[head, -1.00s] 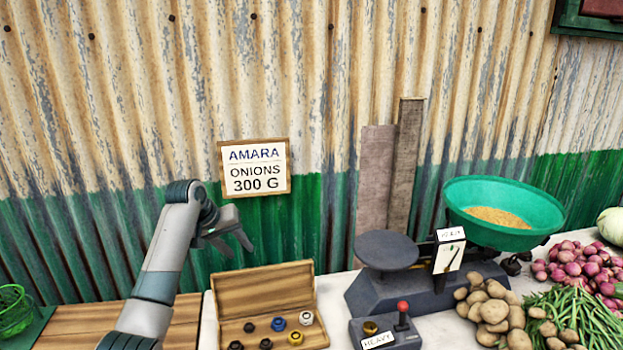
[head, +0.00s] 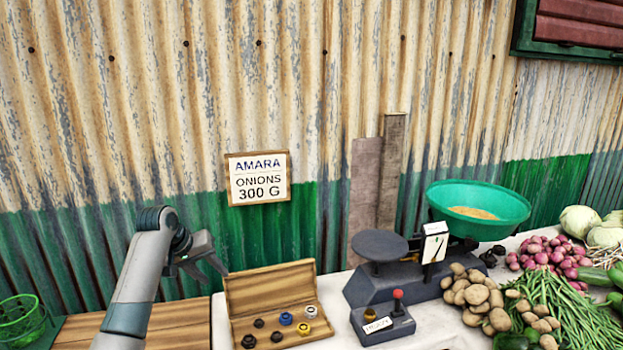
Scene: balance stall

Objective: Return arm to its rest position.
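My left gripper (head: 204,262) is raised at the left of the head view, in front of the green band of the wall. Its fingers look parted and nothing shows between them. It is up and to the left of the open wooden weight box (head: 270,290), apart from it. My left arm comes in from the bottom left, over a wooden board. My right gripper is not in view.
The balance scale (head: 400,285) carries a flat plate (head: 378,245) and a green bowl (head: 478,208) with grain. A box with a red knob (head: 398,295) stands before it. Potatoes (head: 478,298), onions (head: 545,255) and green beans (head: 565,305) fill the right. A green basket (head: 20,318) is at left.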

